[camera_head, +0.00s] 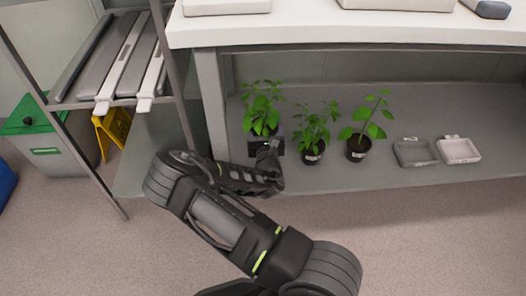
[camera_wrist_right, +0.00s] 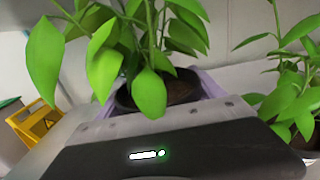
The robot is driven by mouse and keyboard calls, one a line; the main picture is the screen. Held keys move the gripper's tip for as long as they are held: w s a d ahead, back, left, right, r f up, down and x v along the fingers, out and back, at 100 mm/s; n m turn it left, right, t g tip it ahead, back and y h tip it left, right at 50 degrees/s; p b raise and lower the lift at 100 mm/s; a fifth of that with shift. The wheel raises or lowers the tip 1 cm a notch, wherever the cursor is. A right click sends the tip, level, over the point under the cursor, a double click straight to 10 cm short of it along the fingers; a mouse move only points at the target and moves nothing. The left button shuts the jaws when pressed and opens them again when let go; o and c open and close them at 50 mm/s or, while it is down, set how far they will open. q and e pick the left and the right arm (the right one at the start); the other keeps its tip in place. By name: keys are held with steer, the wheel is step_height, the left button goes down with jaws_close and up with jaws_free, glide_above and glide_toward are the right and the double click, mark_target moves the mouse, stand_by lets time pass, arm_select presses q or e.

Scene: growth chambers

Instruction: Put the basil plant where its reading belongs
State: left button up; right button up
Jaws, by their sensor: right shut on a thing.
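Three leafy green potted plants stand in a row under the bench: a left plant (camera_head: 262,108), a middle plant (camera_head: 314,132) and a right plant (camera_head: 368,128). Small labels show on the middle and right pots, too small to read, so I cannot tell which is the basil. My right gripper (camera_head: 268,152) is at the left plant's pot, shut on it. In the right wrist view the left plant (camera_wrist_right: 150,50) rises from a dark pot (camera_wrist_right: 170,90) with lilac edges beside it. My left gripper is not in view.
A dark grey tray (camera_head: 414,153) and a paler tray (camera_head: 458,150) lie right of the plants. The white bench top (camera_head: 330,28) overhangs them. A metal rack (camera_head: 120,60), a green-lidded bin (camera_head: 45,140) and a yellow sign (camera_head: 113,130) are at left.

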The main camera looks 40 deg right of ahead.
steer(key=shift+r, duration=0.1)
steer(key=shift+f+b, duration=1.2)
steer(key=shift+f, duration=1.3)
step_height(320, 180, down, 4)
steer(key=shift+s+f+b, duration=0.1)
steer(key=shift+f+b, duration=0.05)
steer(key=shift+b, duration=1.1)
steer(key=shift+f, duration=0.4)
